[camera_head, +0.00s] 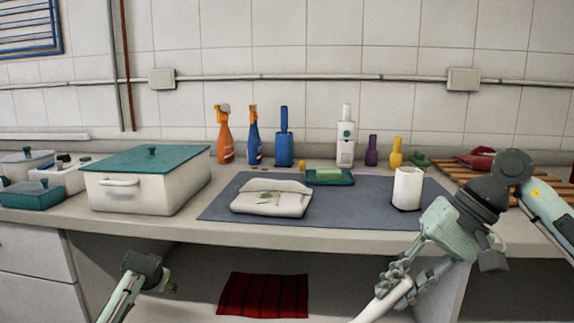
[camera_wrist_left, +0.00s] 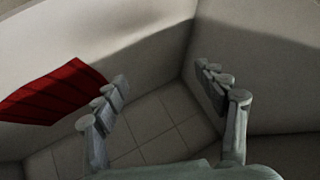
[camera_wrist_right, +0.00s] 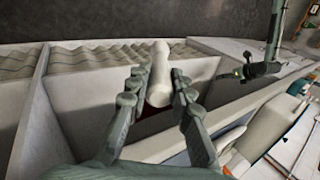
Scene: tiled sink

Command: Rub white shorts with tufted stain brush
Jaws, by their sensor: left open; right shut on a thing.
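My right gripper (camera_head: 390,288) is low at the front right, before the counter edge and apart from the shorts. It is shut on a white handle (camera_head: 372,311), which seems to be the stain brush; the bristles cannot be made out. The handle also shows between the fingers in the right wrist view (camera_wrist_right: 160,75). My left gripper (camera_wrist_left: 165,82) is open and empty, below the counter at the left.
A white cup (camera_head: 407,188) stands on the mat's right. A green tray (camera_head: 330,177) sits at its back. Several bottles line the wall. A white box with a teal lid (camera_head: 145,190) stands left, a wooden rack (camera_head: 500,170) right. A red cloth (camera_head: 263,296) lies below.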

